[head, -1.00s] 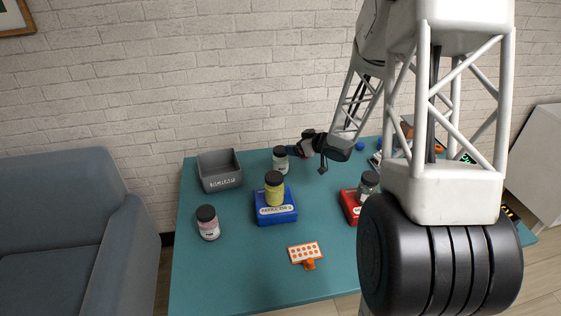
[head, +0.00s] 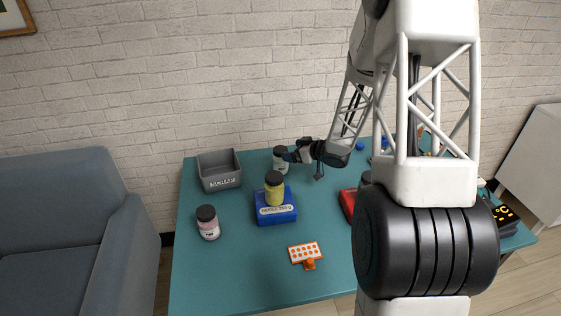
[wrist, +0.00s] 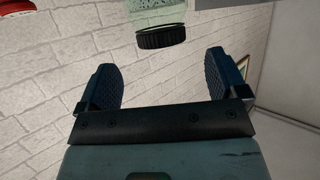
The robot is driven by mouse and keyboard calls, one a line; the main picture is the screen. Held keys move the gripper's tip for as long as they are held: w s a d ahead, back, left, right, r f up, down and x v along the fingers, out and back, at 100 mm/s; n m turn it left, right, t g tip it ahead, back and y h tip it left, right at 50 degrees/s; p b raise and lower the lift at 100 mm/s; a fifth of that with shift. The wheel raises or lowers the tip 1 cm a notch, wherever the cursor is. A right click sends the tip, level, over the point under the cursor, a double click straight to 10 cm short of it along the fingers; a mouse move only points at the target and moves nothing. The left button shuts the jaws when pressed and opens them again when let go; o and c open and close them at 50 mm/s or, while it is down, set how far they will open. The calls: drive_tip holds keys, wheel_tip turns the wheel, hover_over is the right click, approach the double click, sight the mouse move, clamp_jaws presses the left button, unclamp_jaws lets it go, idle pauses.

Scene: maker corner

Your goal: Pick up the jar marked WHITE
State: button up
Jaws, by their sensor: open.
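A pale glass jar with a black lid (head: 281,166) stands upright at the back of the table; its label is too small to read. My gripper (head: 291,157) is at its right side, near the lid in the head view. In the wrist view the fingers (wrist: 158,68) are open and empty. A jar with a dark lid (wrist: 160,38) shows just beyond the fingertips, roughly centred between them, its pale body cut off by the top edge.
A yellow jar (head: 274,191) stands on a blue box (head: 275,215) in front. A pink-white jar (head: 208,224) is at left, a grey bin (head: 220,182) at back left. An orange dotted piece (head: 304,253) lies in front. A red box (head: 347,202) is partly behind my arm.

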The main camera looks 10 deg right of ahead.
sight(282, 150)
drive_tip(key=shift+w+a+f, duration=0.25)
drive_tip(key=shift+w+a, duration=0.2)
drive_tip(key=shift+a, duration=0.05)
drive_tip(key=shift+x, duration=2.6)
drive_tip(key=shift+f, duration=0.1)
drive_tip(key=c, duration=1.2)
drive_tip(key=shift+s, duration=0.1)
drive_tip(key=shift+r, duration=0.2)
drive_tip(key=shift+c, duration=1.3)
drive_tip(key=shift+r, duration=4.85)
